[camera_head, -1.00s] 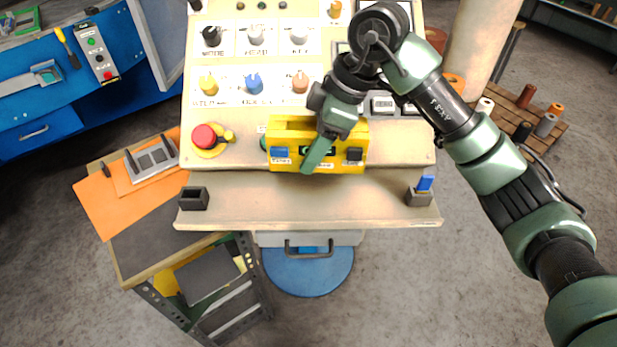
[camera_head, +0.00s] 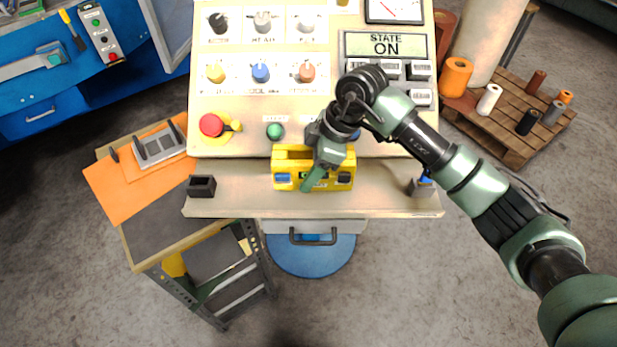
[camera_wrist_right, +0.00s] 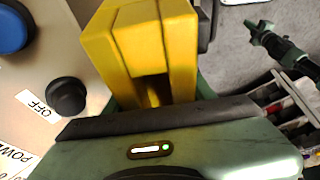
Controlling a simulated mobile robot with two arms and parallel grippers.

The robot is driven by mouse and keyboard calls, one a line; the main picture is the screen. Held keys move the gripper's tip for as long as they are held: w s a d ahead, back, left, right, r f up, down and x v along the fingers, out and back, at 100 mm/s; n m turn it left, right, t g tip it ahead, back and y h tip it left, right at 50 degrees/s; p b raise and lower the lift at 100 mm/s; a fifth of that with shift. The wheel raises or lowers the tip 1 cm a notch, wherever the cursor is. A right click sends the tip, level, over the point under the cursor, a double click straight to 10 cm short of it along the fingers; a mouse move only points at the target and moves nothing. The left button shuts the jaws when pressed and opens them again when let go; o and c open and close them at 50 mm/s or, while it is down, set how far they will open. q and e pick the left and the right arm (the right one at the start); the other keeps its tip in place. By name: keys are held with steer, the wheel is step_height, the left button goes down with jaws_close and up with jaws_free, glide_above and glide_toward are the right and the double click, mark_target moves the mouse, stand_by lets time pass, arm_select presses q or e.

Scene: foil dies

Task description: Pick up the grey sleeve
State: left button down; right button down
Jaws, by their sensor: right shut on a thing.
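A small grey sleeve (camera_head: 553,112) stands on the wooden pallet (camera_head: 487,133) at the right in the head view, beside a black one (camera_head: 526,122) and an orange one (camera_head: 566,97). My right gripper (camera_head: 316,176) is away from it, over the console ledge, shut on a yellow holder (camera_head: 290,153). The holder has blue and black labelled parts on its front. In the right wrist view the yellow holder (camera_wrist_right: 150,45) fills the space before the gripper, and the fingertips are hidden. My left gripper does not show in the head view.
The control panel (camera_head: 240,105) carries knobs, a red button (camera_head: 211,125) and a green button (camera_head: 274,131). A black square socket (camera_head: 201,186) sits on the ledge's left. An orange sheet with a grey rack (camera_head: 158,147) lies on the side table. Floor at lower right is bare.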

steer(key=shift+f+p, duration=0.4)
steer(key=shift+f, duration=1.85)
steer(key=c, duration=0.9)
jaws_free()
steer(key=shift+f, duration=0.15)
steer(key=shift+c, duration=0.2)
steer(key=o, duration=0.4)
